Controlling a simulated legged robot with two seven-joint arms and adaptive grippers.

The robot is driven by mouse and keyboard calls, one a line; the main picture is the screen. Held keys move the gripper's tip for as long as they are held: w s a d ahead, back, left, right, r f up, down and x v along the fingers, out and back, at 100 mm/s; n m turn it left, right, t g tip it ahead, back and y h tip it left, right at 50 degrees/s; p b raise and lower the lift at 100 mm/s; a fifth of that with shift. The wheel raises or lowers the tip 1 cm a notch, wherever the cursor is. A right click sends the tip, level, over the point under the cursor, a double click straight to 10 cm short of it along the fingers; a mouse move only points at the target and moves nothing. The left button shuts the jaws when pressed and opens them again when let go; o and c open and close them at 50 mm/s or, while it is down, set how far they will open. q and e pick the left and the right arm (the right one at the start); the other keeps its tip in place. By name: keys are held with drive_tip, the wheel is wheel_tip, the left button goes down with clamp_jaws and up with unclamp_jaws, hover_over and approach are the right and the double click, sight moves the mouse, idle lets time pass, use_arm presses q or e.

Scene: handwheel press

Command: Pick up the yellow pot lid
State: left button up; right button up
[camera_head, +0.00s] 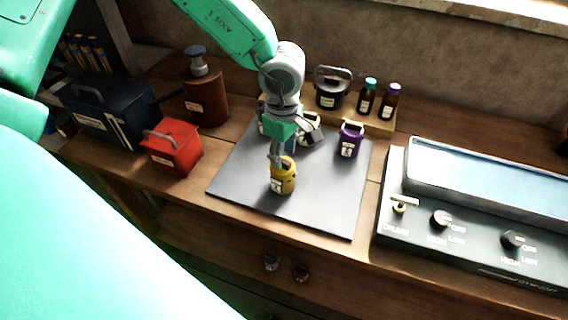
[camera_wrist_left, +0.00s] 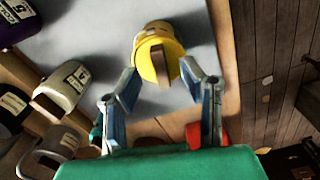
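The yellow pot (camera_head: 284,182) stands upright on the dark mat, with a white label on its side. Its yellow lid (camera_wrist_left: 172,58) has an upright bar handle and faces the left wrist camera. My left gripper (camera_head: 277,160) is directly above the yellow pot in the head view and hides part of the lid. In the left wrist view the gripper's two fingers (camera_wrist_left: 160,76) are spread, with the lid's handle between them. I cannot tell whether either finger touches it. My right gripper is in neither view.
On the dark mat (camera_head: 232,186), a purple pot (camera_head: 349,140) stands to the right and other pots stand behind my gripper. A red box (camera_head: 172,148) and brown pump bottle (camera_head: 204,100) are left. A control panel (camera_head: 470,245) is right. The mat's front right is clear.

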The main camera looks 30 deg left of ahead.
use_arm(q)
wheel_tip(320, 180, down, 2)
drive_tip(key=shift+a+f, duration=0.25)
drive_tip(key=shift+f, duration=0.05)
drive_tip(key=shift+a, duration=0.2)
drive_tip(key=shift+d, duration=0.1)
clamp_jaws()
drive_tip(key=shift+d, duration=0.15)
drive_tip(key=shift+r, duration=0.15)
